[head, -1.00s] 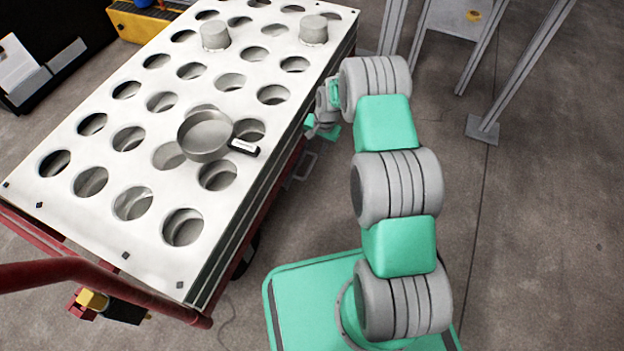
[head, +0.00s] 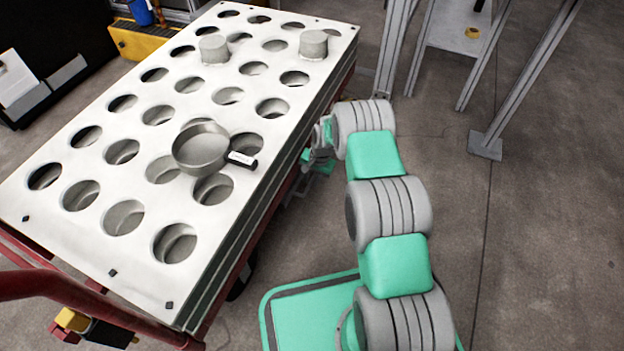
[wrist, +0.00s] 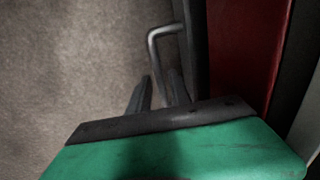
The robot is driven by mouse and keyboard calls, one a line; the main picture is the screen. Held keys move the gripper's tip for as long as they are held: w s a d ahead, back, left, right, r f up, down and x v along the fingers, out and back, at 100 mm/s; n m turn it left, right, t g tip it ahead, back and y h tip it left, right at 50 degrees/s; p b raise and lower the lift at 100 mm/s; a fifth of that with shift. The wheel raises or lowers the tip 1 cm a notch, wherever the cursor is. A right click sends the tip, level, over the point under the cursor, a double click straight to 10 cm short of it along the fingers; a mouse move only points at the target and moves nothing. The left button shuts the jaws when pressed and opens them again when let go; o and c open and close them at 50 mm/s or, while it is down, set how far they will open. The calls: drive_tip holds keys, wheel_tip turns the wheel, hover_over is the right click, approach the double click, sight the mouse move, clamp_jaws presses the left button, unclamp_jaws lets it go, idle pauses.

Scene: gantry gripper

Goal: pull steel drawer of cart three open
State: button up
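The cart (head: 225,268) has a white top plate full of round holes and a red frame. In the wrist view, a grey bent-bar handle (wrist: 155,48) stands out from a dark drawer front (wrist: 193,50) beside a red panel (wrist: 246,50). My gripper (wrist: 160,78) is close to this front, with its two dark fingers apart. The handle bar runs down toward the gap between the fingers; I cannot tell whether they touch it. How far the drawer is out is hidden.
A grey pan (head: 200,147) and two grey cylinders (head: 214,48) (head: 313,43) sit on the cart top. A grey metal stand (head: 485,145) is at the back right. The floor right of my arm is clear.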

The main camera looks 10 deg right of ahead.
clamp_jaws()
idle(1.1)
